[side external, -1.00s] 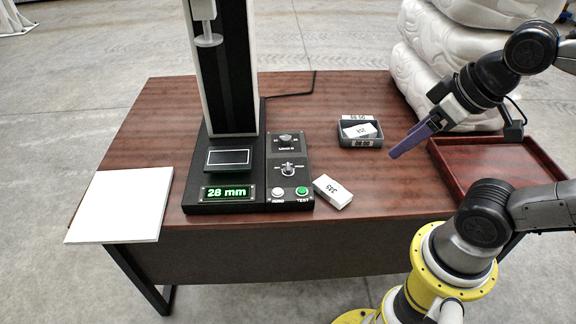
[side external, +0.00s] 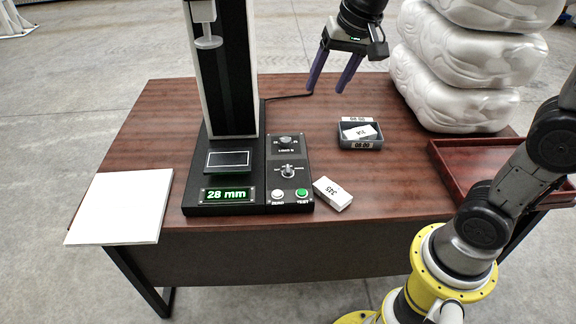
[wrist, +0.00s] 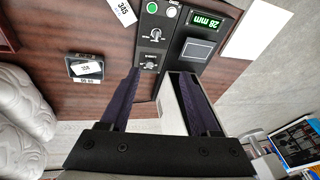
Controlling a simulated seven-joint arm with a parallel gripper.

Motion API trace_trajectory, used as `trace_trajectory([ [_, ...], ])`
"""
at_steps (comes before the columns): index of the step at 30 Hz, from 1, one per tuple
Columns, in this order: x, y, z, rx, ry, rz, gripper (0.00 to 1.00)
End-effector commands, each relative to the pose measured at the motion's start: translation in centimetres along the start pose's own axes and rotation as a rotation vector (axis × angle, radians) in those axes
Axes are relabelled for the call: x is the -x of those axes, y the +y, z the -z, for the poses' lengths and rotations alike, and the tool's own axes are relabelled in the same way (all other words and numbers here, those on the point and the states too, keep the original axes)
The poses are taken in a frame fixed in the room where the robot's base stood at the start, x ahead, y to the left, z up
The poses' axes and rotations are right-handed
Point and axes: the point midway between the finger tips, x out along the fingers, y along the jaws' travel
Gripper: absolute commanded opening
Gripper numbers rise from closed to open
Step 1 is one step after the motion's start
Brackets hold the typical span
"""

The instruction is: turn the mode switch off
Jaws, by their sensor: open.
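The test machine's black control panel (side external: 287,160) carries two grey knobs. The near knob (side external: 288,171) has small labels on both sides, and the far knob (side external: 285,141) sits behind it; the labels are too small to tell which is the mode switch. In the wrist view the near knob (wrist: 155,34) and far knob (wrist: 149,65) both show ahead of the fingers. My gripper (side external: 327,88) is open and empty, its purple fingers pointing down above the table's back edge, behind and to the right of the panel, touching nothing. It also shows in the wrist view (wrist: 158,74).
The display (side external: 227,195) reads 28 mm. A white button (side external: 278,195) and green button (side external: 302,193) are at the panel's front. A white block (side external: 333,193), a grey bin (side external: 360,142) and a red-brown tray (side external: 470,150) lie right. The machine's column (side external: 228,70) rises left.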

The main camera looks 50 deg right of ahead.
Motion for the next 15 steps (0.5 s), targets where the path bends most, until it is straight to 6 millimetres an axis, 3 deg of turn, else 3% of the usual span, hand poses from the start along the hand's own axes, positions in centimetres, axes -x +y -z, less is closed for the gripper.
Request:
trace_trajectory([
  [3, -3.9, -1.6, 2.5, -0.063, -0.056, -0.046, 0.63],
  [7, -8.5, -2.8, 4.4, -0.112, -0.113, -0.097, 0.63],
  [12, -14.6, -3.3, 5.4, -0.130, -0.187, -0.161, 0.63],
  [15, -17.3, -3.0, 5.1, -0.131, -0.225, -0.194, 0.63],
])
